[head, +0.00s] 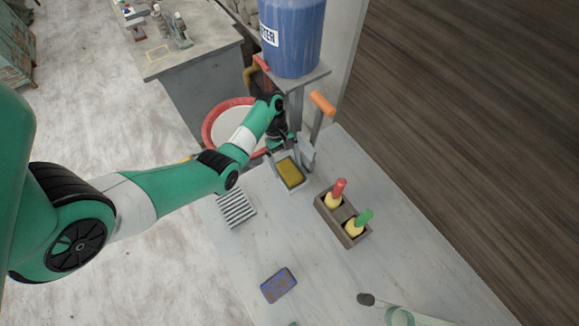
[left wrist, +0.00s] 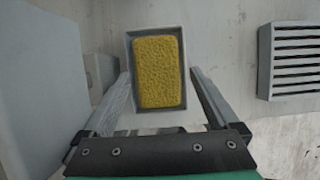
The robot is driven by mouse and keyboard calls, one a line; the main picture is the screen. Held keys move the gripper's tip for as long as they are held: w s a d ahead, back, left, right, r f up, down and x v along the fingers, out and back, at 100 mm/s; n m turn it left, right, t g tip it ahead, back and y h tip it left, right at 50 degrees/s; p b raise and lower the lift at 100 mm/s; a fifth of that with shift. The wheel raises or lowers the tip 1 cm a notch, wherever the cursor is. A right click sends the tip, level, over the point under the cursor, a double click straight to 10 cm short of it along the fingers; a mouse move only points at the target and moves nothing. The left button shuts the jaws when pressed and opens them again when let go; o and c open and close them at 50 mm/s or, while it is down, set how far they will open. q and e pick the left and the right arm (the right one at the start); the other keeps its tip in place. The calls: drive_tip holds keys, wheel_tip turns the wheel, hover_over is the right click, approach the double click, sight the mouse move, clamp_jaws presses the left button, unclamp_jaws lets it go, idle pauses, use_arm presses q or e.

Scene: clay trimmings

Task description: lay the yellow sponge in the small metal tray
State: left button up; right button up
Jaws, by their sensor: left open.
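The yellow sponge (head: 290,171) lies in the small metal tray (head: 299,187) near the far end of the table. In the left wrist view the sponge (left wrist: 158,72) lies flat inside the tray's rim (left wrist: 131,38), with its long side along the tray's. My left gripper (head: 284,152) is at the far side of the tray in the head view. In the left wrist view its two fingers (left wrist: 160,76) are spread wide, one on each side of the tray, with nothing held between them. My right gripper is not in view.
A ribbed grey block (head: 236,209) lies left of the tray. A wooden holder (head: 350,236) with red- and green-topped yellow items stands to the right. A blue worn block (head: 278,285) lies nearer. A blue container (head: 293,38) stands behind the tray. The table's middle is clear.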

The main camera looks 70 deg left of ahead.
use_arm(q)
drive_tip(key=v, duration=0.3)
drive_tip(key=p+v, duration=0.1)
drive_tip(key=v, duration=0.2)
drive_tip(key=shift+w+a, duration=0.1)
drive_tip(key=shift+w, duration=0.05)
drive_tip(key=p+v, duration=0.3)
drive_tip(key=v, duration=0.1)
drive_tip(key=shift+r, duration=0.25)
